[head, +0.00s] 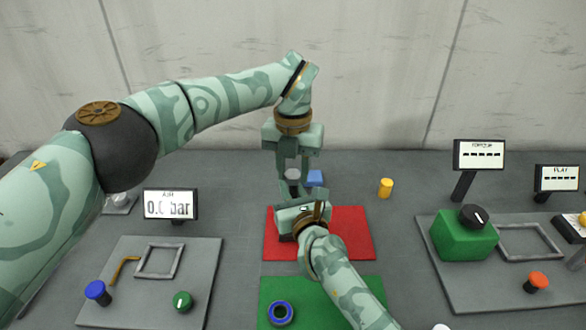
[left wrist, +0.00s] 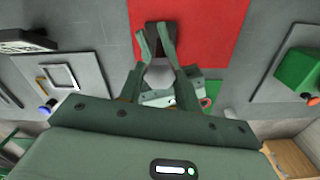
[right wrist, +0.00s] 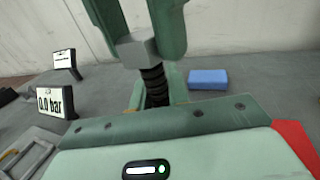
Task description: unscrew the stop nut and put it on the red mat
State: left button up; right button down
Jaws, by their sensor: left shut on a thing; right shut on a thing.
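The stop nut, a grey hexagonal piece (head: 293,174), is between the fingers of my left gripper (head: 292,180), which points down and is shut on it. The right wrist view shows the nut (right wrist: 137,50) at the top of a black threaded screw (right wrist: 153,85); I cannot tell whether it is still threaded on. My right gripper (head: 300,212) is lower, shut around the screw jack below the nut; its fingertips are mostly hidden. The red mat (head: 350,232) lies under and beside my right gripper.
A blue block (head: 315,178) and a yellow cylinder (head: 385,187) stand behind the mat. A green mat (head: 340,288) with a blue ring (head: 280,313) is in front. Grey control panels (head: 140,300) flank both sides. The red mat's right part is clear.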

aim_at(293, 174)
pick_arm(q)
jog(key=shift+r, duration=0.15)
jog(key=shift+r, duration=0.95)
jog(key=shift+r, duration=2)
pick_arm(e)
jog(key=c, duration=1.3)
grip_release()
jog(key=shift+o, duration=0.2)
jog(key=shift+s, duration=0.1)
